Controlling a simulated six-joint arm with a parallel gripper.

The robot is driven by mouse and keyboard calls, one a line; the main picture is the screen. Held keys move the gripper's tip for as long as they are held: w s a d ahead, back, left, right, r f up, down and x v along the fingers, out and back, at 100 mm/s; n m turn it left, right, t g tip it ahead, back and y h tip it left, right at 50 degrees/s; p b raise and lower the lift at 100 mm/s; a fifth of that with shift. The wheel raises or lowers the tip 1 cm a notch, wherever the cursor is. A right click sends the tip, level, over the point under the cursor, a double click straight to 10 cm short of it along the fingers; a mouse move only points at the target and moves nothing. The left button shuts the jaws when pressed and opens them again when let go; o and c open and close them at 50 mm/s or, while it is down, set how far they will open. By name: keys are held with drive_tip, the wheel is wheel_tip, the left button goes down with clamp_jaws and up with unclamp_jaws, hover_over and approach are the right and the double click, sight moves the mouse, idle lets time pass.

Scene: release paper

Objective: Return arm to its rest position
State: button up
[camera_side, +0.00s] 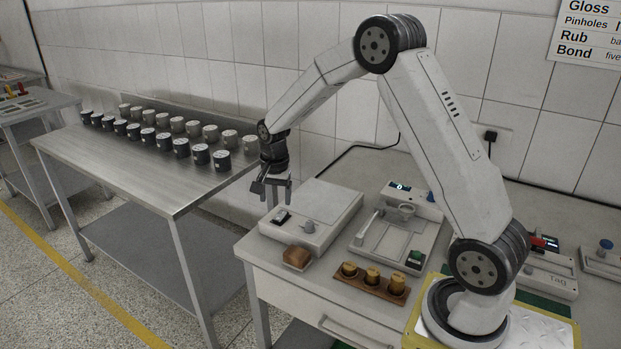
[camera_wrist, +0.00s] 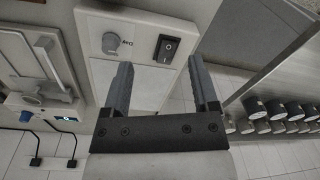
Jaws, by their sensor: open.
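My gripper (camera_side: 272,187) hangs at the end of my raised, bent arm, above the left edge of the workbench, beside the white device with a flat plate. Its fingers point down and are apart with nothing between them. In the wrist view my gripper (camera_wrist: 163,88) shows two dark fingers spread apart. Between and beyond them is the white device (camera_wrist: 150,20) with a round knob and a black switch. In the side view this device (camera_side: 318,205) stands below and right of the fingers, apart from them.
A wooden holder (camera_side: 372,286) with several brown cylinders and a brown block (camera_side: 297,257) lie near the bench's front edge. A second device (camera_side: 400,225) with a small display stands at centre. A steel table (camera_side: 120,165) bears rows of dark and grey cans. Air above the bench is free.

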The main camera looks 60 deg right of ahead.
drive_tip(key=s+a+n+t, duration=0.1)
drive_tip(key=s+a+n, duration=0.5)
drive_tip(key=s, duration=0.3)
drive_tip(key=s+a+r+n+t, duration=0.1)
drive_tip(key=s+a+n, duration=0.6)
drive_tip(key=s, duration=0.2)
drive_tip(key=shift+s+n, duration=0.3)
drive_tip(key=shift+a, duration=0.1)
